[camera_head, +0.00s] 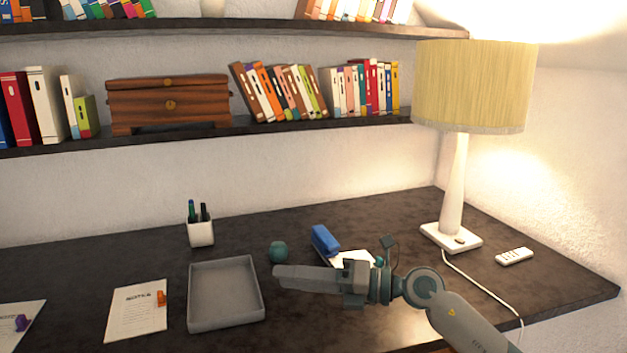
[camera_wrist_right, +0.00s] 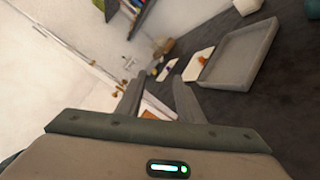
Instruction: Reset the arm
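My right arm comes in from the lower right in the head view, reaching left over the desk. Its gripper (camera_head: 283,273) points left, with its tip beside the right rim of the grey tray (camera_head: 226,322). In the right wrist view the two fingers (camera_wrist_right: 158,88) stand apart with a clear gap and nothing held between them. The tray (camera_wrist_right: 243,57) also shows there, beyond the fingers to the right. My left arm and gripper are not in view.
The dark desk holds a teal round object (camera_head: 278,251), a blue stapler-like object (camera_head: 324,241), a pen cup (camera_head: 201,233), a notes sheet (camera_head: 137,312), a lamp (camera_head: 453,190) and a white remote (camera_head: 514,256). The lamp cord runs behind my arm. A shelf (camera_head: 220,133) spans above.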

